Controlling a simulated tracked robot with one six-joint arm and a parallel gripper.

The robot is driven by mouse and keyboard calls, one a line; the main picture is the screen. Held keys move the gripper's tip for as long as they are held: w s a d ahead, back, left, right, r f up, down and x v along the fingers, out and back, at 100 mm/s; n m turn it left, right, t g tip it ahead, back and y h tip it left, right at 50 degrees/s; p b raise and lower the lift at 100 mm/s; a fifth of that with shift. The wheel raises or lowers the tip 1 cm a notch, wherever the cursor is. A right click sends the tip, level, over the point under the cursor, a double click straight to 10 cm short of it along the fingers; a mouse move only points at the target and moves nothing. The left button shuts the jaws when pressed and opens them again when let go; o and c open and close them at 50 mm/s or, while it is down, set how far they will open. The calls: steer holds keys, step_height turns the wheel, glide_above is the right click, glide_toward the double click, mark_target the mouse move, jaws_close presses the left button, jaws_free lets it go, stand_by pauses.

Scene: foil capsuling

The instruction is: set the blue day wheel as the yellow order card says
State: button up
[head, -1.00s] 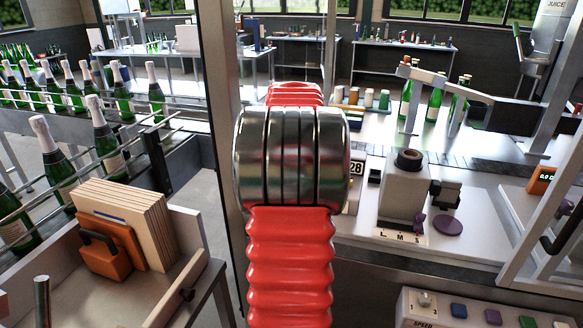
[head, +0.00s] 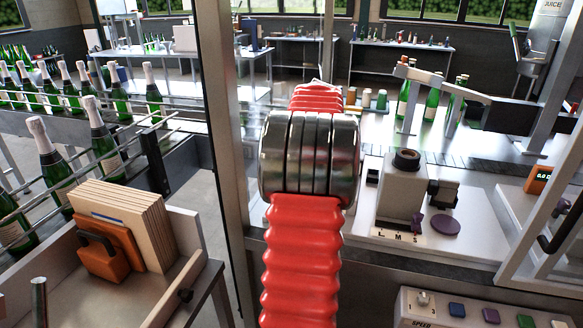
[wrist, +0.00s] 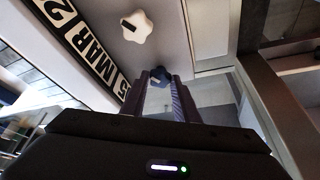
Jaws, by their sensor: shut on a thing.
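In the wrist view, my gripper (wrist: 160,82) reaches down with its two dark fingers shut on the small blue day wheel (wrist: 160,73). The fingers hide much of the wheel. A black-and-white date display (wrist: 88,47) lies left of the fingers; it shows a 5, MAR and a 2 cut off by the picture's edge. A white lobed knob (wrist: 137,27) with a dark mark is on the same panel, beyond the wheel. In the head view, my arm hides my gripper, the wheel and the display. I see no yellow order card in either view now.
In the head view, a grey device (head: 403,190) with an L M S label stands right of my arm, near a purple disc (head: 446,226). A control panel (head: 480,312) with coloured buttons is at the lower right. Bottles (head: 60,165) line the conveyor at left.

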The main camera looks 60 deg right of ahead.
steer(key=shift+d+n+y, duration=0.15)
steer(key=shift+n+y, duration=0.35)
steer(key=shift+n, duration=0.6)
steer(key=o, duration=1.1)
steer(key=shift+c, duration=0.2)
steer(key=v, duration=1.3)
steer(key=shift+s+r, duration=0.25)
steer(key=shift+r, duration=0.05)
steer(key=shift+s, duration=0.15)
